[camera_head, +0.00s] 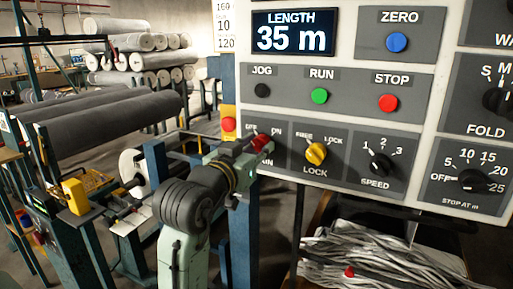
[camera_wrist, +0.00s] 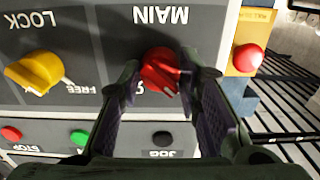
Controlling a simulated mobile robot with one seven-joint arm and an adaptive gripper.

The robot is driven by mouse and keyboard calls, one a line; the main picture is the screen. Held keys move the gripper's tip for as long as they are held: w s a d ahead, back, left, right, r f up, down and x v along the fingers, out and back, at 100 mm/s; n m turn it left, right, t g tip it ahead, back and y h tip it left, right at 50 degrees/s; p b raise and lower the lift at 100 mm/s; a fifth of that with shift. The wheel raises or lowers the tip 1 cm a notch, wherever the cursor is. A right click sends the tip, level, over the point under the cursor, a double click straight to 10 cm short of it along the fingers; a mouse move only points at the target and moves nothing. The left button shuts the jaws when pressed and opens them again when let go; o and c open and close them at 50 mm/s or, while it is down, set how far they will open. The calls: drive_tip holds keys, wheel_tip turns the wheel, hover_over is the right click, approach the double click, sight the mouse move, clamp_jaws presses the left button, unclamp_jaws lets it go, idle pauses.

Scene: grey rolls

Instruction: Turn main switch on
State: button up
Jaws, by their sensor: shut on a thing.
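The main switch is a red rotary knob (camera_head: 262,143) at the lower left of the grey control panel, with OFF and ON labels above it. In the wrist view, which shows the panel upside down, the red knob (camera_wrist: 158,70) sits below the word MAIN. My gripper (camera_head: 252,141) reaches it from the lower left. In the wrist view my gripper (camera_wrist: 164,72) has one finger on each side of the knob and is shut on it. A pale mark on the knob points toward the lower right there. The right finger hides the label on that side.
A yellow LOCK knob (camera_head: 316,153) is close beside the main switch. JOG, RUN and STOP buttons sit above, with a black SPEED knob (camera_head: 381,165) farther right. A red button on a yellow plate (camera_head: 229,124) is just left. Fabric rolls (camera_head: 105,128) lie behind.

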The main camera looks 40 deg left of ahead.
drive_tip(key=c, duration=0.4)
drive_tip(key=shift+f+m+b, duration=0.1)
drive_tip(key=shift+m+b, duration=0.2)
drive_tip(key=shift+b, duration=0.05)
drive_tip(key=m+b, duration=0.2)
drive_tip(key=shift+f+m+b, duration=0.1)
drive_tip(key=shift+m+b, duration=0.25)
drive_tip(key=shift+m, duration=0.05)
drive_tip(key=m+b, duration=0.3)
drive_tip(key=m, duration=0.1)
drive_tip(key=shift+b, duration=0.35)
drive_tip(key=m+b, duration=0.3)
drive_tip(key=m, duration=0.3)
drive_tip(key=m+b, duration=0.1)
drive_tip(key=m, duration=0.1)
drive_tip(key=m+b, duration=0.1)
drive_tip(key=m, duration=0.1)
drive_tip(key=shift+r+m+b, duration=0.2)
drive_tip(key=shift+m+b, duration=0.1)
